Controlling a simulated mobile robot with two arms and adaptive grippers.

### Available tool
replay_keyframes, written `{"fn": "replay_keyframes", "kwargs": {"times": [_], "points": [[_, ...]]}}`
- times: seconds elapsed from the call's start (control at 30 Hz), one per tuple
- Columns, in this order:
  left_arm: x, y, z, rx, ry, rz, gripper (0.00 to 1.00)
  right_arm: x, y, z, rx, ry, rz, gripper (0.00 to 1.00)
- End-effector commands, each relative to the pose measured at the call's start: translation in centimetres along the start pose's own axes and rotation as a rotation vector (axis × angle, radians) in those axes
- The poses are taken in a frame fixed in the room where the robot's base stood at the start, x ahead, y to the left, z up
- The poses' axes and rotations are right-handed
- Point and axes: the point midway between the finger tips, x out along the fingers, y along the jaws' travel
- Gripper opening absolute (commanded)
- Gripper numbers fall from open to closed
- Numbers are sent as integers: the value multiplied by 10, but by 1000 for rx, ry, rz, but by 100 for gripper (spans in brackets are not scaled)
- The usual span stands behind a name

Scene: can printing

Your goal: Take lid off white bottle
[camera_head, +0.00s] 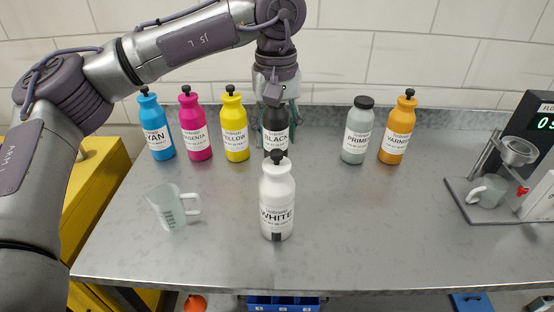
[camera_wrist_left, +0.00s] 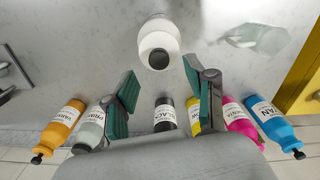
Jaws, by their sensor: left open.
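The white bottle (camera_head: 277,205) stands upright at the front middle of the table, its black lid (camera_head: 279,158) on top. In the left wrist view the white bottle (camera_wrist_left: 157,30) is seen from above, beyond the fingertips, with its dark lid (camera_wrist_left: 159,58) towards the camera. My left gripper (camera_head: 278,112) hangs above and behind the white bottle, in front of the black bottle. In the wrist view my left gripper (camera_wrist_left: 160,72) is open, with green finger pads apart and nothing between them. My right gripper is in neither view.
Cyan (camera_head: 156,128), magenta (camera_head: 195,128), yellow (camera_head: 235,128), black (camera_head: 269,122), primer (camera_head: 357,132) and varnish (camera_head: 397,130) bottles stand along the back. A clear measuring jug (camera_head: 170,208) stands left of the white bottle. A machine (camera_head: 535,130) stands right. The table's front right is clear.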

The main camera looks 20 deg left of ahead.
Motion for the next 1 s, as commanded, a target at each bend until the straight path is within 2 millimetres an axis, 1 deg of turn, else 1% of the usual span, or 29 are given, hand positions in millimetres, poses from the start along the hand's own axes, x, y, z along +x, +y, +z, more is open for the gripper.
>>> {"fn": "replay_keyframes", "kwargs": {"times": [0.03,0.1,0.2,0.3,0.4,0.57,0.67,0.83,0.87,1.0], "points": [[5,-1,1,0,-2,-3,55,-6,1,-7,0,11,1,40],[15,-1,2,2,-4,-4,55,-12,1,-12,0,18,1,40],[31,0,2,1,-3,-3,55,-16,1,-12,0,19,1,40],[42,0,2,0,-3,-2,55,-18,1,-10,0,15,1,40],[46,0,2,0,-2,0,55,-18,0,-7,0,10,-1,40],[46,0,2,0,-1,0,55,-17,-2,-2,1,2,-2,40],[46,0,2,0,-1,0,40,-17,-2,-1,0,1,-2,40],[46,0,2,0,-1,0,12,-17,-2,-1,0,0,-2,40],[46,0,2,0,-1,0,9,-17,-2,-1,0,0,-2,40],[46,0,2,0,-1,0,9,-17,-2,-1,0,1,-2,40]]}}
